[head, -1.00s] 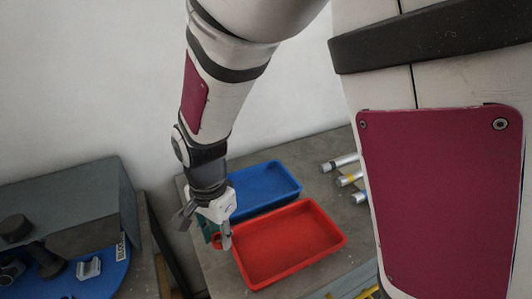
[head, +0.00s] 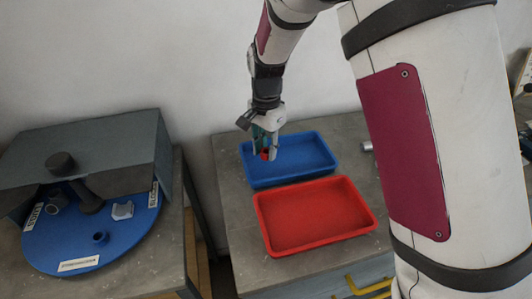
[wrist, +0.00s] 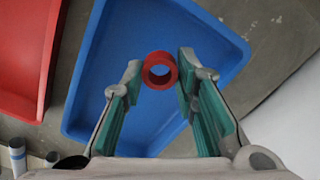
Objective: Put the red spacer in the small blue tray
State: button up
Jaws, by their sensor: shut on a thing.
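The red spacer (wrist: 160,70) is a short ring with an open hole, held between the fingertips of my gripper (wrist: 159,75). In the head view the spacer (head: 265,155) shows as a small red spot at the fingertips. My gripper (head: 268,150) is shut on it, pointing down over the left part of the small blue tray (head: 318,168). The blue tray (wrist: 215,85) lies behind the spacer in the wrist view and looks empty. I cannot tell exactly how high the spacer is above the tray floor.
An empty red tray (head: 315,215) sits in front of the blue one on the grey table (head: 240,215). At left, another bench holds a grey housing (head: 85,150) and a round blue plate (head: 60,245) with small parts. Metal cylinders (wrist: 18,155) show in the wrist view.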

aim_at(266, 151)
jog(key=shift+f, duration=1.75)
jog(key=shift+f, duration=0.1)
jog(key=o, duration=0.9)
jog(key=shift+w, duration=0.1)
